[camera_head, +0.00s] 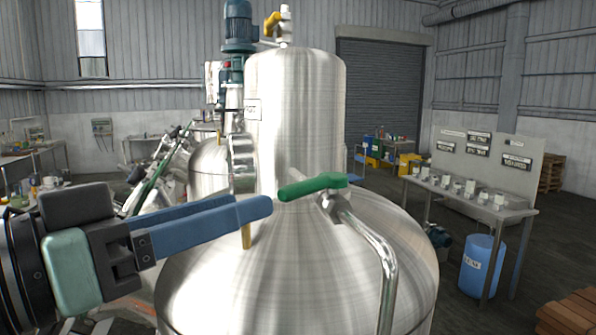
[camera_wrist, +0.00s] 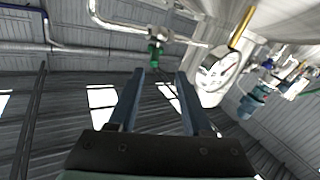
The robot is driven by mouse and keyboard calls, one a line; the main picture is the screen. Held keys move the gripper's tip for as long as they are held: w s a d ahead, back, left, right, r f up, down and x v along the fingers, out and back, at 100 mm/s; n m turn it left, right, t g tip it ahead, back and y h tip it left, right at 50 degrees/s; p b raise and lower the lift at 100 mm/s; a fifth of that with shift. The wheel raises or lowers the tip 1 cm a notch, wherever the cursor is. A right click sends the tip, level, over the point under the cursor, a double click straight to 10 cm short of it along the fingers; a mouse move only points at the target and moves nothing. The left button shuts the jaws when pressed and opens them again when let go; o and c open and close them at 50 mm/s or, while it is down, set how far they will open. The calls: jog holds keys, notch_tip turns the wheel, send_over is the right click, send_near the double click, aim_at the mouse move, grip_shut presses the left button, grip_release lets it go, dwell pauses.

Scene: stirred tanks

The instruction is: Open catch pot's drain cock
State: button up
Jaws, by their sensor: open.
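A cock with a green lever (camera_head: 312,186) sits on a bent steel pipe (camera_head: 385,265) in front of a shiny steel vessel (camera_head: 295,120). The lever lies nearly level, its free end pointing left. I cannot read the vessel's label, so I cannot tell whether it is the catch pot. My gripper (camera_head: 254,205) is open and empty, its blue fingers reaching right, with the tips just left of the lever's end. In the wrist view the green lever (camera_wrist: 154,53) shows beyond my open fingertips (camera_wrist: 160,73), roughly between them. No contact shows.
A round gauge (camera_head: 242,165) and a brass stem (camera_head: 246,237) stand close behind my fingers. Another valve with a yellow handle (camera_head: 271,24) tops the vessel.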

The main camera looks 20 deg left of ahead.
aim_at(279, 195)
jog(key=w+d, duration=0.1)
jog(key=w+d+p, duration=0.1)
jog(key=w+d, duration=0.1)
jog(key=shift+w+d+r, duration=0.1)
jog(key=shift+w+r, duration=0.05)
jog(key=shift+r, duration=0.15)
jog(key=w, duration=0.1)
jog(key=w+p, duration=0.2)
jog(key=shift+w+d+f, duration=0.2)
jog(key=shift+w+d, duration=0.25)
jog(key=shift+d, duration=0.25)
jog(key=shift+a, duration=0.2)
jog(key=c, duration=0.5)
jog(key=shift+d, duration=0.1)
grip_shut()
